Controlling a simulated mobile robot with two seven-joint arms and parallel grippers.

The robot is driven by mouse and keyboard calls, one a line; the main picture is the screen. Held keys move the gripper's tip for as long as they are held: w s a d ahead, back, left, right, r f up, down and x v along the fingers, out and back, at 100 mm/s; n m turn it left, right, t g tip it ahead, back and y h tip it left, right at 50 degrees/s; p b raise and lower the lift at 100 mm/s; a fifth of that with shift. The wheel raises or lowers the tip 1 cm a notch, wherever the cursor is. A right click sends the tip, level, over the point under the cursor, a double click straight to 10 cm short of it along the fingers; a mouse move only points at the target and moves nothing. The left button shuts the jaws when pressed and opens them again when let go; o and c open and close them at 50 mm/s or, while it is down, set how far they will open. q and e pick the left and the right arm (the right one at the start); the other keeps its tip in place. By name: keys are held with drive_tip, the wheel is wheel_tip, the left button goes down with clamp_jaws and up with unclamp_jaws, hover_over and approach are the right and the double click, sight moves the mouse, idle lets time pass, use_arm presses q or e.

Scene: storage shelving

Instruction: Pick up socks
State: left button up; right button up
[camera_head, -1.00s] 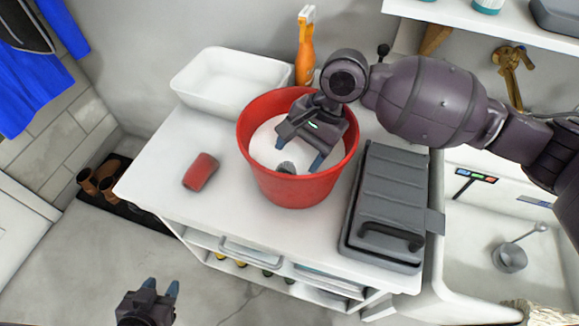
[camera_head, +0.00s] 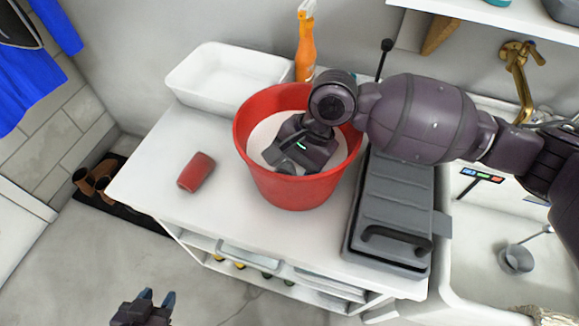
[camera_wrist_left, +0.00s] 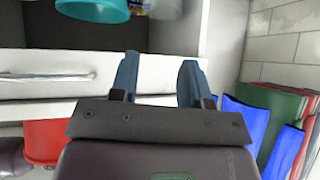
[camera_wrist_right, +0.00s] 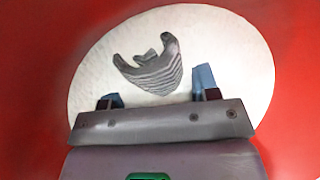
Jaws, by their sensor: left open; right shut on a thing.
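A red bucket (camera_head: 300,187) stands on the white counter (camera_head: 240,210). A grey striped sock (camera_wrist_right: 157,70) shows against the bucket's pale bottom in the right wrist view. My right gripper (camera_wrist_right: 157,88) is down inside the bucket, shut on the sock, which shows between and beyond its fingertips. In the head view my right gripper (camera_head: 290,162) hides the sock. My left gripper (camera_head: 157,298) is open and empty, low in front of the counter, over the floor. Its two fingers stand apart in the left wrist view (camera_wrist_left: 158,75).
A white basin (camera_head: 205,75), an orange spray bottle (camera_head: 305,50) and a red rounded object (camera_head: 197,172) are on the counter. A grey case (camera_head: 392,215) is right of the bucket. A sink (camera_head: 480,250) lies further right. Brown shoes (camera_head: 92,187) are on a floor mat.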

sight(290, 161)
wheel_tip(290, 161, up, 8)
drive_tip(key=p, duration=0.2)
drive_tip(key=shift+f+p, duration=0.1)
drive_tip(key=shift+p, duration=0.25)
use_arm(q)
drive_tip(key=shift+t, duration=0.4)
drive_tip(key=r+p, duration=0.2)
drive_tip(key=r, duration=0.1)
drive_tip(key=r+p, duration=0.1)
drive_tip(key=r, duration=0.1)
drive_tip(key=shift+w+r, duration=0.2)
drive_tip(key=shift+w, duration=0.1)
use_arm(e)
wheel_tip(290, 161, up, 12)
use_arm(q)
drive_tip(key=shift+r, duration=0.2)
use_arm(e)
drive_tip(key=shift+n, duration=0.3)
